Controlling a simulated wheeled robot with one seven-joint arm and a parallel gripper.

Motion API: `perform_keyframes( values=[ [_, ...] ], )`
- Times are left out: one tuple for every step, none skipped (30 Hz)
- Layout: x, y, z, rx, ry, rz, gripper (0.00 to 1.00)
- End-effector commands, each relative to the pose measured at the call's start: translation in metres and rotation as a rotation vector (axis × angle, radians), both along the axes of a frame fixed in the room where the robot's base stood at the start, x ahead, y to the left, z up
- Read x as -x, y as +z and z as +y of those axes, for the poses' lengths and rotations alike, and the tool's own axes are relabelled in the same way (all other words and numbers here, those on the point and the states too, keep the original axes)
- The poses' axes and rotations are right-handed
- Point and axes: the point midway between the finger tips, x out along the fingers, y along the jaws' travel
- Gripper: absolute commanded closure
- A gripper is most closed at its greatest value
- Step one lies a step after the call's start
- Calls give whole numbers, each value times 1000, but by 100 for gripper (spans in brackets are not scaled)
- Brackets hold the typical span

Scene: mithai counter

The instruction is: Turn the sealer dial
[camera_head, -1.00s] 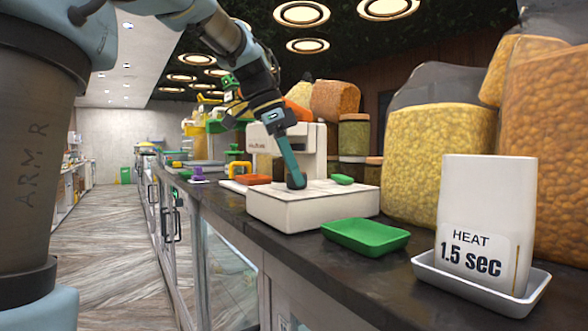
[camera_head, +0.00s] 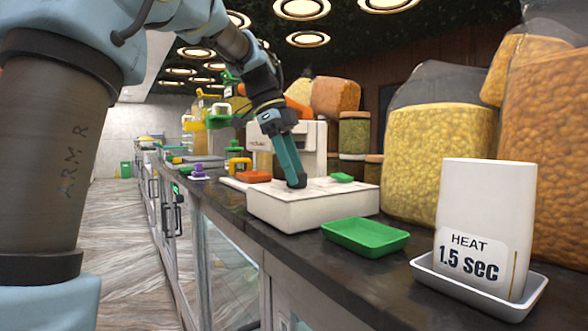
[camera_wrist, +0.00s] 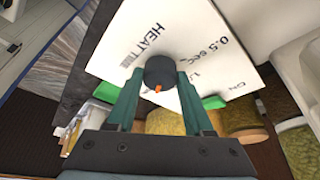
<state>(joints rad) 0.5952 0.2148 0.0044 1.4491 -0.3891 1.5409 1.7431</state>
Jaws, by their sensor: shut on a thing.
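The sealer (camera_head: 312,204) is a white machine with a low flat base and an upright back, on the dark counter. In the wrist view its white panel (camera_wrist: 150,40) carries the words HEAT TIME, 0.5 sec and ON, partly hidden. The round black dial (camera_wrist: 160,71) with an orange mark sits on that panel. My gripper (camera_wrist: 158,82) has one teal finger on each side of the dial and is shut on it. In the head view my gripper (camera_head: 297,183) reaches down to the sealer's base, and the dial there is hidden by the fingers.
A white sign (camera_head: 486,225) reading HEAT 1.5 sec stands in a white tray (camera_head: 455,284) at the front right. A green tray (camera_head: 365,237) lies before the sealer. Large snack bags (camera_head: 440,150) stand behind. An orange item (camera_head: 253,177) lies left of the sealer.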

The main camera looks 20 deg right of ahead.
Motion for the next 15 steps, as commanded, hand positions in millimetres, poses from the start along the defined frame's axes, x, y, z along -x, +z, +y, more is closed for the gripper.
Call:
perform_keyframes(
  values=[
    [0,0,0,-1,-2,-1,100],
    [0,0,0,-1,-2,-1,100],
    [0,0,0,-1,-2,-1,100],
    [0,0,0,0,-1,0,100],
    [0,0,0,0,-1,0,100],
    [0,0,0,0,-1,0,100],
    [0,-1,0,0,-1,0,100],
    [0,-1,0,0,-1,0,100],
    [0,-1,0,0,-1,0,45],
    [0,-1,0,0,-1,0,42],
    [0,-1,0,0,-1,0,38],
    [0,-1,0,0,-1,0,34],
    [0,-1,0,0,-1,0,30],
    [0,0,0,0,-1,0,27],
    [0,0,0,0,0,0,22]
  ],
)
